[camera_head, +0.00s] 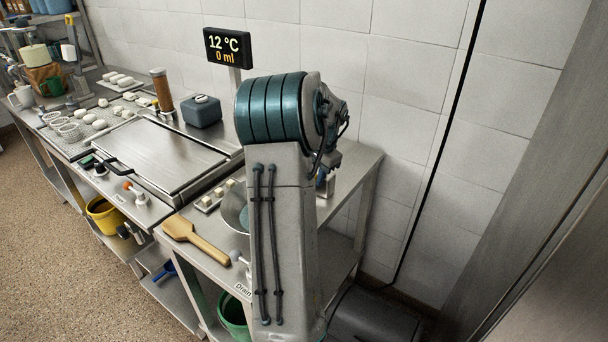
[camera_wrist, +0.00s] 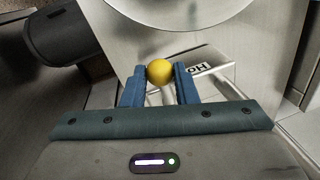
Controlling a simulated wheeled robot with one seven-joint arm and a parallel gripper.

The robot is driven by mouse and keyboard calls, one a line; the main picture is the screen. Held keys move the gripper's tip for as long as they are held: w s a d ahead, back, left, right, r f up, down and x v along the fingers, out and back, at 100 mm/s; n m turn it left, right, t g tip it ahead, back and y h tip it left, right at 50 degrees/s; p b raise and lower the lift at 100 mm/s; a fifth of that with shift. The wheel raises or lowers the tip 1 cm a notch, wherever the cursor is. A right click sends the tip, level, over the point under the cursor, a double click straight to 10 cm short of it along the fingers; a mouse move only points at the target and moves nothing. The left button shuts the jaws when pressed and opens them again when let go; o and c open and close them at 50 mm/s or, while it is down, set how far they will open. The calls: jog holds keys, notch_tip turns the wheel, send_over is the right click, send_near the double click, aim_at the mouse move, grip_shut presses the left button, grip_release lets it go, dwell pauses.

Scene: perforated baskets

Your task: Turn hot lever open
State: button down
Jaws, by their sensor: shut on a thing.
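The hot lever's yellow ball knob (camera_wrist: 160,71) sits between the blue fingers of my gripper (camera_wrist: 160,88) in the wrist view. The fingers are shut on the knob, one on each side. A metal part with a label (camera_wrist: 197,68), partly readable as "Ho", lies just beyond. In the head view my arm hides the hot lever and the gripper. A display (camera_head: 226,47) on a post reads 12 °C and 0 ml.
A metal bowl (camera_head: 233,208) stands beside my arm; its rim also shows in the wrist view (camera_wrist: 180,24). A lever labelled Drain (camera_head: 238,256) is at the front edge. A wooden paddle (camera_head: 195,238) lies left of it. An orange-knobbed lever (camera_head: 128,186) is further left.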

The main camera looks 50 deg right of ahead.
jog(key=shift+d, duration=0.1)
dwell(0.3)
jog(key=c, duration=1.1)
grip_release()
jog(key=shift+c, duration=0.2)
notch_tip(320, 180, up, 14)
jog(key=s, duration=0.2)
jog(key=shift+s+a+f, duration=0.2)
jog(key=shift+s, duration=0.05)
